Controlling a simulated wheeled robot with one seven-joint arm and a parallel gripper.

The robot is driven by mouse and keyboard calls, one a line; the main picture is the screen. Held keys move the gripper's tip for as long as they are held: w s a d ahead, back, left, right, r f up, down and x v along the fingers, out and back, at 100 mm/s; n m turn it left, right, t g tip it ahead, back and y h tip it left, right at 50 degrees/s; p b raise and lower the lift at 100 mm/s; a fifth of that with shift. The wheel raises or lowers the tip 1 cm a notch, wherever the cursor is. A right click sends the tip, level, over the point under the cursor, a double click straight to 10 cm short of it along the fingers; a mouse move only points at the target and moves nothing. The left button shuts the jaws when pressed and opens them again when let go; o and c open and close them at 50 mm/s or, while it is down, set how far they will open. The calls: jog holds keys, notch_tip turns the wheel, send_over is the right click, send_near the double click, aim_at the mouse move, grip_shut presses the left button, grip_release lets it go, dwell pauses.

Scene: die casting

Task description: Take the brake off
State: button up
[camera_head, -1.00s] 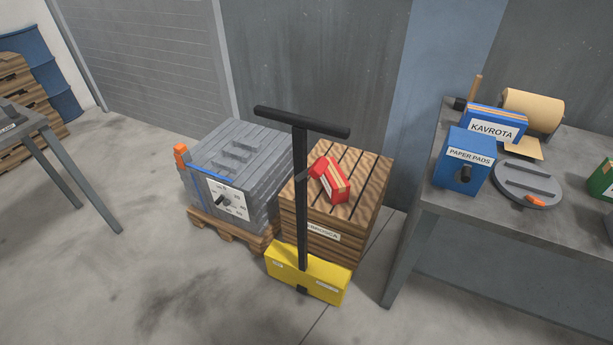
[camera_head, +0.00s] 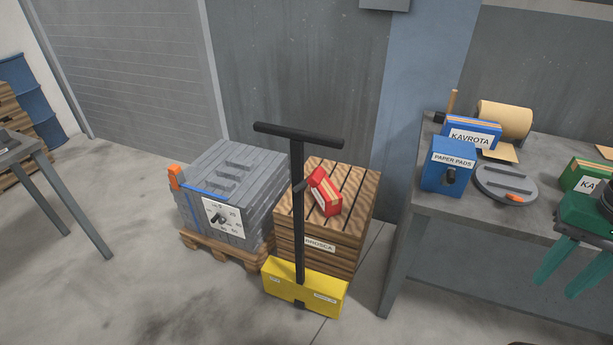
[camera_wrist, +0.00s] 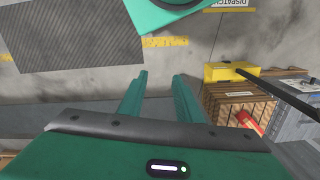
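A hand truck with a yellow base (camera_head: 325,290) and an upright black T-handle (camera_head: 298,210) stands on the floor in the middle of the head view. In the wrist view the yellow base (camera_wrist: 228,71) and black handle (camera_wrist: 285,93) appear at the right. My gripper (camera_head: 558,284) is at the right edge of the head view, well apart from the truck. In the wrist view its two green fingers (camera_wrist: 161,76) are apart with nothing between them.
Behind the truck are a slatted wooden crate (camera_head: 345,195) with a red box (camera_head: 325,192) and a grey stack (camera_head: 230,185) on a pallet (camera_head: 215,246). A grey workbench (camera_head: 440,200) with boxes stands right. Floor in front is clear.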

jog(key=shift+o, duration=0.4)
jog(key=o, duration=0.5)
jog(key=shift+s+r, duration=0.15)
jog(key=shift+s, duration=0.2)
jog(key=o, duration=0.3)
jog(key=shift+a+n, duration=0.15)
jog(key=shift+n, duration=0.15)
jog(key=n+t+y, duration=0.6)
jog(key=n+y, duration=1.1)
jog(key=n, duration=0.3)
send_near(321, 175)
jog(key=x, duration=1.1)
jog(key=shift+w+a, duration=0.1)
jog(key=shift+a, duration=0.05)
